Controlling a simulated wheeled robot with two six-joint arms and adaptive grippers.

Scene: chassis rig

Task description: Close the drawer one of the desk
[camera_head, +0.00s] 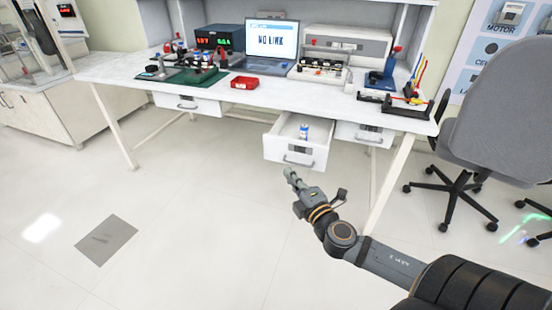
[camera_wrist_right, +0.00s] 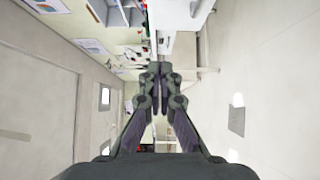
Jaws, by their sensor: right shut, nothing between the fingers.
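A white desk (camera_head: 150,80) stands across the upper part of the head view. One drawer (camera_head: 294,152), in the middle of the desk, is pulled out, with a handle on its front and a small blue and white can-like item (camera_head: 304,131) inside. Two other drawers look shut: one on the left (camera_head: 187,103) and one on the right (camera_head: 362,134). My right gripper (camera_head: 288,172) is shut and empty, just below and in front of the open drawer's front in the picture; contact cannot be told. It also shows in the right wrist view (camera_wrist_right: 159,68). My left gripper is not in view.
A grey office chair (camera_head: 500,105) stands right of the desk. A desk leg (camera_head: 388,185) stands beside my right arm. The floor left of the arm is clear.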

